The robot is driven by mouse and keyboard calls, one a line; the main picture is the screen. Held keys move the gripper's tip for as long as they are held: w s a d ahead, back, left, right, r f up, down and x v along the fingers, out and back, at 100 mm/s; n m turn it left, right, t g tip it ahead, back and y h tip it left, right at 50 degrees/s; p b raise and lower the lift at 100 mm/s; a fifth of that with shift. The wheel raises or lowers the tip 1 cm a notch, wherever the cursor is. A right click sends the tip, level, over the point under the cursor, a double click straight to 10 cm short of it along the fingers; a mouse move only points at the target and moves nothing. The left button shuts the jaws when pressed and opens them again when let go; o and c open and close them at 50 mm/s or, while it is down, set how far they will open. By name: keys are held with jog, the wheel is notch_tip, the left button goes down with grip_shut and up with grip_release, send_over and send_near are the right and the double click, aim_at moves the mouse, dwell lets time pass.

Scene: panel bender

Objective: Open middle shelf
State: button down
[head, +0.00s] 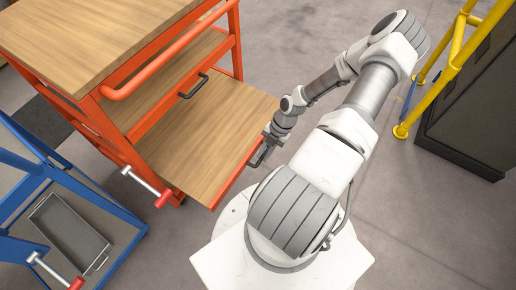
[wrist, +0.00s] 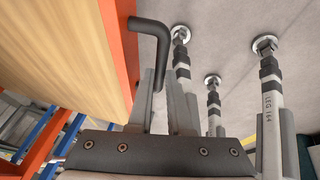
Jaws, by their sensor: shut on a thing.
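The orange rack (head: 107,110) has a wooden top and wooden shelves. One wooden shelf (head: 200,135) sticks well out of the rack toward my arm; it also shows in the wrist view (wrist: 60,45). My gripper (head: 268,142) is at its outer edge, shut on its black handle (wrist: 150,27). In the wrist view the bent handle runs down between my two fingers (wrist: 161,88). Another shelf (head: 178,70) with its own black handle (head: 193,86) sits above it, inside the rack. Anything below the pulled-out shelf is hidden in the head view.
An orange push bar (head: 165,55) juts from the rack's top. A blue cart (head: 125,240) with a grey tray (head: 70,232) stands at lower left. A yellow rail (head: 455,65) and dark cabinet (head: 470,120) stand at right. Grey floor is open behind my arm.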

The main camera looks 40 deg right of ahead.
jog(key=shift+s+d+p, duration=0.15)
jog(key=shift+s+d, duration=0.1)
jog(key=shift+s, duration=0.5)
jog(key=shift+s+d+p, duration=0.1)
jog(key=shift+s+d, duration=0.2)
jog(key=shift+s, duration=0.45)
jog(key=shift+s+d+p, duration=0.15)
jog(key=shift+s+d, duration=0.1)
jog(key=shift+s, duration=0.5)
jog(key=c, duration=0.8)
grip_release()
jog(key=shift+c, duration=0.2)
jog(key=p+v, duration=0.5)
jog(key=v, duration=1.2)
jog(key=shift+r, duration=0.2)
